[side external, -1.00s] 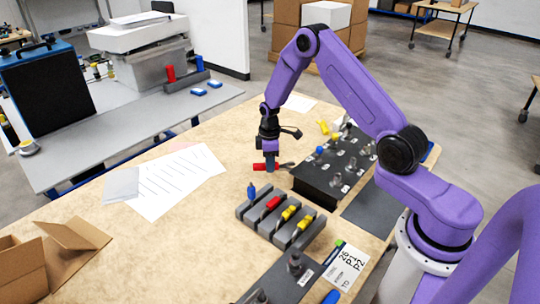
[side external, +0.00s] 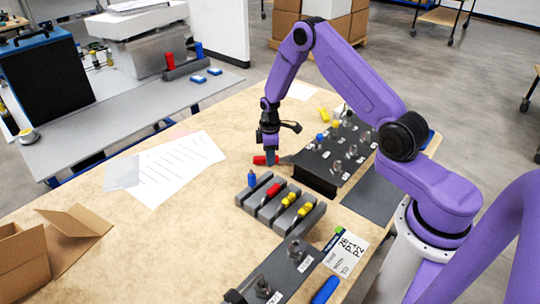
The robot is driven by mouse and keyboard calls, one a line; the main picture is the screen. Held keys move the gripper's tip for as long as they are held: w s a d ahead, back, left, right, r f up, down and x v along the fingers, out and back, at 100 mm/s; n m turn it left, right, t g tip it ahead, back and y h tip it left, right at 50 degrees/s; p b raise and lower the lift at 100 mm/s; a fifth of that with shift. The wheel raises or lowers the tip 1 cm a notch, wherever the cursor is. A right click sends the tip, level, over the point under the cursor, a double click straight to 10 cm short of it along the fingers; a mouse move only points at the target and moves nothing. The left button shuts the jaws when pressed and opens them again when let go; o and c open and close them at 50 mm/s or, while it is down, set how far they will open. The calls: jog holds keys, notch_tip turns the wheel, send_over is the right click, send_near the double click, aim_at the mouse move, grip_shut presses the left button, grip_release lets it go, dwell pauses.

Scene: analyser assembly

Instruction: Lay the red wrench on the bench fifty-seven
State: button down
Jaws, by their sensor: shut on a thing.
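The red wrench (side external: 260,160) is between the fingers of my gripper (side external: 270,159). The gripper is shut on it and points straight down over the wooden bench (side external: 205,225). The red end sticks out to the left of the fingers. The grey end is mostly hidden behind them. The wrench is low, at or just above the bench top; I cannot tell if it touches. It is behind the grey slotted rack and left of the black labelled block.
The grey slotted rack (side external: 243,198) holds blue, red and yellow-handled tools. The black block (side external: 315,183) carries several knobs and labels. Papers (side external: 180,170) lie to the left, and an open cardboard box (side external: 75,235) is at the front left. The bench between papers and rack is clear.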

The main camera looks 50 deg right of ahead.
jog(key=shift+f, duration=0.4)
jog(key=c, duration=0.8)
grip_release()
notch_tip(320, 180, up, 17)
jog(key=s+a+r+n, duration=0.1)
jog(key=s+a+r, duration=0.2)
jog(key=a, duration=0.2)
jog(key=s+a+r, duration=0.2)
jog(key=s+a, duration=0.2)
jog(key=a, duration=0.1)
jog(key=s+a+r+n, duration=0.1)
jog(key=s+a+r, duration=0.15)
jog(key=s, duration=0.65)
jog(key=s+a+r+n, duration=0.1)
jog(key=s+a, duration=0.3)
jog(key=s, duration=0.6)
jog(key=shift+n, duration=0.3)
jog(key=s, duration=0.3)
jog(key=s+d, duration=0.1)
jog(key=s, duration=0.2)
jog(key=s+d, duration=0.1)
jog(key=s, duration=0.3)
jog(key=shift+r, duration=0.2)
